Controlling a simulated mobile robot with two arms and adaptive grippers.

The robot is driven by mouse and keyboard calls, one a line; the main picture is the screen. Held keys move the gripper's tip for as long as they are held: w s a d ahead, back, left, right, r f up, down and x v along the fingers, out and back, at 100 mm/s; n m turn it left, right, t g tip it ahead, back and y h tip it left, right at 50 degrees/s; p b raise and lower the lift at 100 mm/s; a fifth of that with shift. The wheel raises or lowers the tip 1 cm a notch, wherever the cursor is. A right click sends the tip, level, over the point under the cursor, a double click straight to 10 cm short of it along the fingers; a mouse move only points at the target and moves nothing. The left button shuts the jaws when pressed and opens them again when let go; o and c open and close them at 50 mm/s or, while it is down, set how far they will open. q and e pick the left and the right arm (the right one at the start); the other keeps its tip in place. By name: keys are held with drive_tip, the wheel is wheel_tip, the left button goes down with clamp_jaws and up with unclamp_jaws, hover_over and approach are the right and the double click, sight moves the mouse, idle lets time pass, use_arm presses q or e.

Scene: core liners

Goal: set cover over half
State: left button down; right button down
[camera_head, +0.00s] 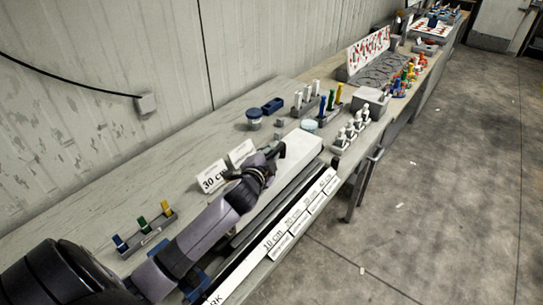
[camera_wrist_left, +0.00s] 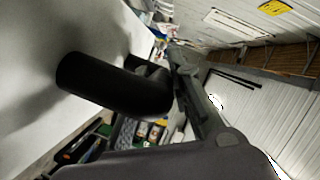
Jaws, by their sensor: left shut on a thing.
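A long white cover (camera_head: 300,152) lies along the bench in the head view, its near end hidden by my left arm. In the left wrist view its pale surface (camera_wrist_left: 40,50) fills the left side, and a black bar handle (camera_wrist_left: 105,82) stands out from it. My left gripper (camera_head: 277,153) is at the cover, shut on this handle; its fingers show beside the handle in the left wrist view (camera_wrist_left: 180,85). A long grey and dark edge (camera_head: 275,195) runs below the cover. I cannot tell whether the cover touches what is under it. My right gripper is out of view.
A peg rack (camera_head: 148,230) is at the near left. A blue-lidded jar (camera_head: 254,119), a rack of white pieces (camera_head: 350,132) and a grey box (camera_head: 371,101) stand farther along. Labelled strips (camera_head: 300,220) line the front edge.

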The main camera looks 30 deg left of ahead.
use_arm(q)
drive_tip(key=shift+f, duration=0.6)
drive_tip(key=shift+f+b, duration=0.35)
drive_tip(key=shift+f, duration=0.25)
drive_tip(key=c, duration=1.5)
unclamp_jaws()
drive_tip(key=shift+o, duration=0.2)
